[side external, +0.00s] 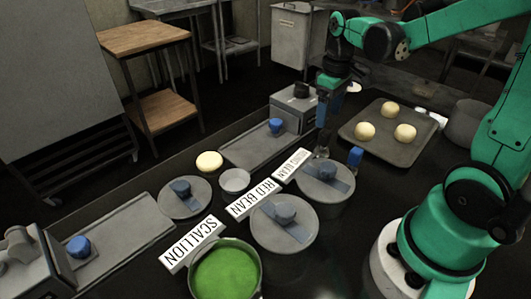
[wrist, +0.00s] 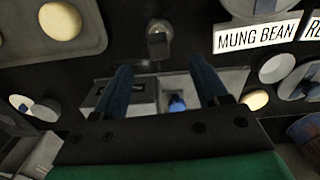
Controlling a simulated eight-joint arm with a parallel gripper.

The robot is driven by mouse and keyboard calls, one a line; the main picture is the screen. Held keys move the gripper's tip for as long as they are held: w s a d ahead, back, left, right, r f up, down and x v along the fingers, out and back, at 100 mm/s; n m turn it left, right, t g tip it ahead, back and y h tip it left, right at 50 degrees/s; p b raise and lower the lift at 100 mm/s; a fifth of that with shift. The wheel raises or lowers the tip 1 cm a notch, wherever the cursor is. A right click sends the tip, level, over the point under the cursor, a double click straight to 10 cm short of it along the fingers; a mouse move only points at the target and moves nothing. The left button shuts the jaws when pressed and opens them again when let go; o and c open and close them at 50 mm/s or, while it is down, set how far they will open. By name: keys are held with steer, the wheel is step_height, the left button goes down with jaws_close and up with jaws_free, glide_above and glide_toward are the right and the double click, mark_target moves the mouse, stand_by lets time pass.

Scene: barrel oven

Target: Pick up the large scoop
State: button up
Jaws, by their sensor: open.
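My gripper (side external: 323,124) points down between the mung bean sign and the dough tray. In the wrist view its two dark blue fingers (wrist: 161,66) are spread apart with nothing held between them. A small shiny metal piece (wrist: 158,42) lies just beyond the fingertips, and it also seems to show under my gripper in the side view (side external: 321,152). It may be part of the large scoop, but I cannot tell for sure. A blue upright piece (side external: 355,157) stands beside the mung bean pot (side external: 325,188); I cannot tell what it belongs to.
The tray (side external: 375,155) with dough balls is to the right. The label signs (side external: 252,199), red bean pot (side external: 283,238), open green pot (side external: 259,270) and a second scale (side external: 130,240) crowd the counter.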

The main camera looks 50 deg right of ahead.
mark_target(326, 131)
steer(key=shift+d+f, duration=0.1)
steer(key=shift+f, duration=2.75)
steer(key=shift+c, duration=0.2)
jaws_close()
